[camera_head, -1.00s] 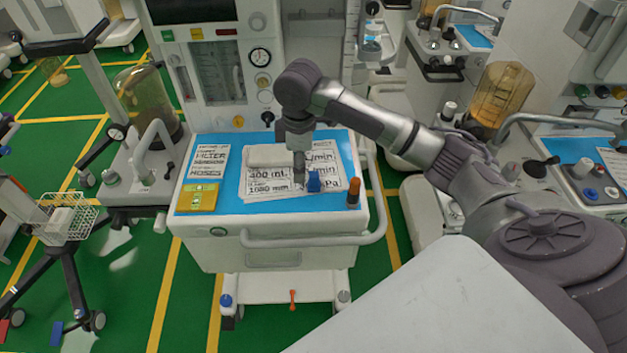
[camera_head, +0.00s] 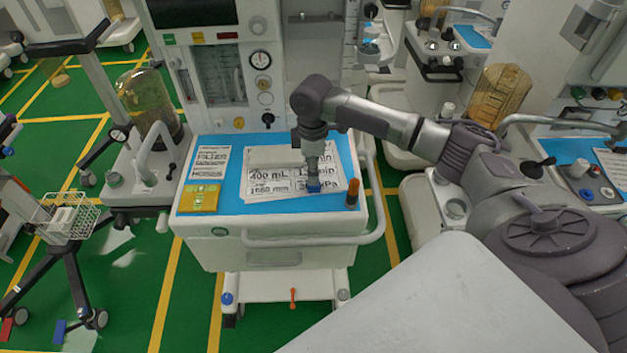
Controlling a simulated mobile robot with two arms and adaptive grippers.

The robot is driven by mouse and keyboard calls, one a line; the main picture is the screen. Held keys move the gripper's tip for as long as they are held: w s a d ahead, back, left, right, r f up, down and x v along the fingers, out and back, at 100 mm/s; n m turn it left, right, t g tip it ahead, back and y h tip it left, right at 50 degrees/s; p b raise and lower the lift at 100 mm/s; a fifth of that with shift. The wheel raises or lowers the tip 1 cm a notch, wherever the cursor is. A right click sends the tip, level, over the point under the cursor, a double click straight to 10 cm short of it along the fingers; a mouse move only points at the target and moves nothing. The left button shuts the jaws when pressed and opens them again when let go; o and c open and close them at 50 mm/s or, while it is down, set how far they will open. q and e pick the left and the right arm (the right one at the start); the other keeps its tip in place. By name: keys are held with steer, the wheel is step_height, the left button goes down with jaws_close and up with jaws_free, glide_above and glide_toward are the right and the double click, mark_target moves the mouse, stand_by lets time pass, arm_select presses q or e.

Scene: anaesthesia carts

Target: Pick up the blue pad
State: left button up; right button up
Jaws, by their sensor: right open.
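My left gripper is not in view.
The cart top (camera_head: 335,205) is blue. A yellow box (camera_head: 198,198) lies at the left. A white handrail (camera_head: 310,240) runs along the front, and the machine's panel (camera_head: 222,85) rises behind.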

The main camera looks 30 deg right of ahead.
steer(key=shift+s+f+p, duration=0.2)
steer(key=shift+f+p, duration=0.15)
steer(key=shift+f, duration=1.6)
jaws_close()
steer(key=shift+r, duration=0.1)
steer(key=shift+r, duration=0.6)
step_height(320, 180, up, 3)
steer(key=shift+d+f+b, duration=0.1)
steer(key=shift+d+b, duration=0.05)
steer(key=shift+b, duration=0.5)
steer(key=s+d+r+b, duration=0.2)
steer(key=s+d+r, duration=0.4)
steer(key=d, duration=0.3)
steer(key=shift+s+d+r, duration=0.15)
steer(key=shift+d+r, duration=0.1)
steer(key=shift+r, duration=0.2)
